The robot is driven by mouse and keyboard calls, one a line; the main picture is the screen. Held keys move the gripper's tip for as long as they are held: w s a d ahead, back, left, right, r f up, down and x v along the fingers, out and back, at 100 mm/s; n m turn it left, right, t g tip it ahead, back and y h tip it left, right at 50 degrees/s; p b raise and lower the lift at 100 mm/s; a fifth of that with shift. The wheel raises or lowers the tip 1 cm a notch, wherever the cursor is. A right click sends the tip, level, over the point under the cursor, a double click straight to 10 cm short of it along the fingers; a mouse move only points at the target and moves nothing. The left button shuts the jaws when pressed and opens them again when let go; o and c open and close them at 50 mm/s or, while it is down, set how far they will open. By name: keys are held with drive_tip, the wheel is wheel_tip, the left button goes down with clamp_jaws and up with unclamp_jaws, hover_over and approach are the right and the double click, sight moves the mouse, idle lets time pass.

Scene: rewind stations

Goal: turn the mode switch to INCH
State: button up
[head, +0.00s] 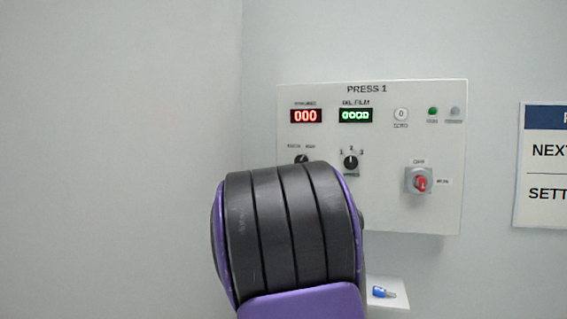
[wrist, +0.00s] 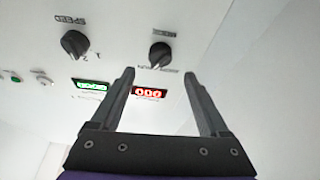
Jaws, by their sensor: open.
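In the wrist view, which shows the panel upside down, the same knob (wrist: 160,56) lies just beyond and between my fingertips. My gripper (wrist: 159,74) is open, with nothing between its fingers. Whether the fingers touch the panel cannot be told. My arm hides the gripper in the head view.
A second black knob (head: 351,162) is right of the mode switch. Above are a red display (head: 306,116) and a green display (head: 355,115). A red rotary switch (head: 421,182) is at lower right. A blue object (head: 384,292) lies on a small white shelf (head: 400,305) below.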

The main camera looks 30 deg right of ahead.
drive_tip(key=p+x, duration=0.1)
drive_tip(key=x, duration=0.4)
drive_tip(key=shift+w+d+r, duration=0.15)
drive_tip(key=shift+w+d, duration=0.1)
drive_tip(key=shift+d, duration=0.05)
drive_tip(key=shift+c, duration=0.3)
clamp_jaws()
